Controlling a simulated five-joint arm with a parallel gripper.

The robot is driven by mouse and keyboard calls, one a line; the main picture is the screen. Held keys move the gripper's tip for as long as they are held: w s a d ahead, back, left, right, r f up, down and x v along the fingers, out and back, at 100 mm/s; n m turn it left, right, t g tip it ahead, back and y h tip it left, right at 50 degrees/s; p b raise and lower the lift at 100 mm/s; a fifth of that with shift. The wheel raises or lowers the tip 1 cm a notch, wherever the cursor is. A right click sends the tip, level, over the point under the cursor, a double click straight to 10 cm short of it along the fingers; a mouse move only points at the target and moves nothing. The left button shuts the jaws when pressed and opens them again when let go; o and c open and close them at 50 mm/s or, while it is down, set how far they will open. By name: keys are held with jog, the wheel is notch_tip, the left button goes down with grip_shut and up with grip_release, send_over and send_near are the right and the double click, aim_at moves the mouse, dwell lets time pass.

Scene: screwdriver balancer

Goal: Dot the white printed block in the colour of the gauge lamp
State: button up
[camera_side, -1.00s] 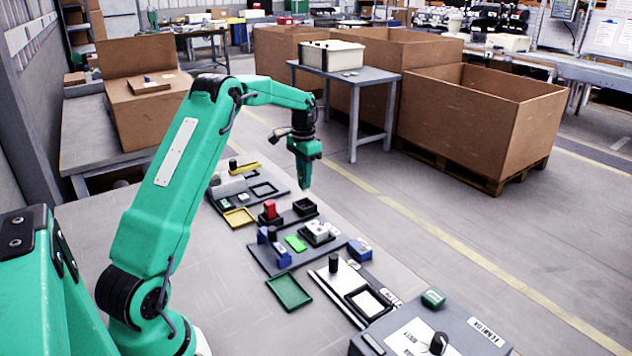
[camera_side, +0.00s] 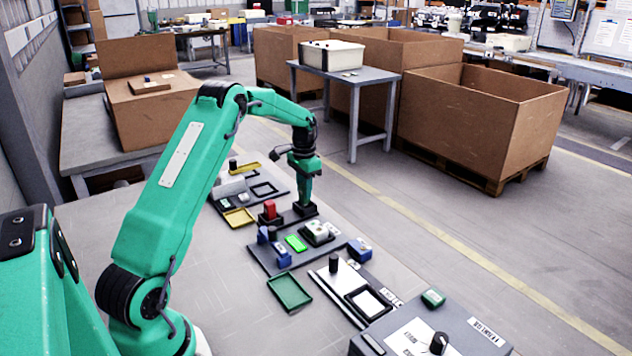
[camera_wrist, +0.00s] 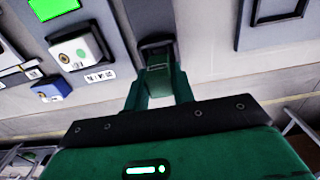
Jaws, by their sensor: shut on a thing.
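The white printed block (camera_side: 317,228) sits in a dark frame on the grey plate. In the wrist view the block (camera_wrist: 72,47) shows a green round dot and a small dark mark. The lit gauge lamp (camera_side: 296,243) is bright green; it also shows at the wrist view's top left (camera_wrist: 50,9). My gripper (camera_side: 304,199) is down at the black holder (camera_side: 306,210), behind the white block. It is shut on a dark green stamp (camera_wrist: 158,69), whose lower end is at or in the holder. The fingers hide part of it.
A red stamp (camera_side: 269,211) stands left of the holder and a blue stamp (camera_side: 271,236) nearer. A blue block (camera_side: 361,251) lies to the right. A green tray (camera_side: 289,291) and a yellow tray (camera_side: 239,217) lie empty. A grey box (camera_side: 465,335) stands at front right.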

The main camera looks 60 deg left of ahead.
jog(key=shift+f, duration=0.8)
jog(key=o, duration=1.1)
jog(key=shift+c, duration=0.2)
jog(key=shift+r, duration=3.95)
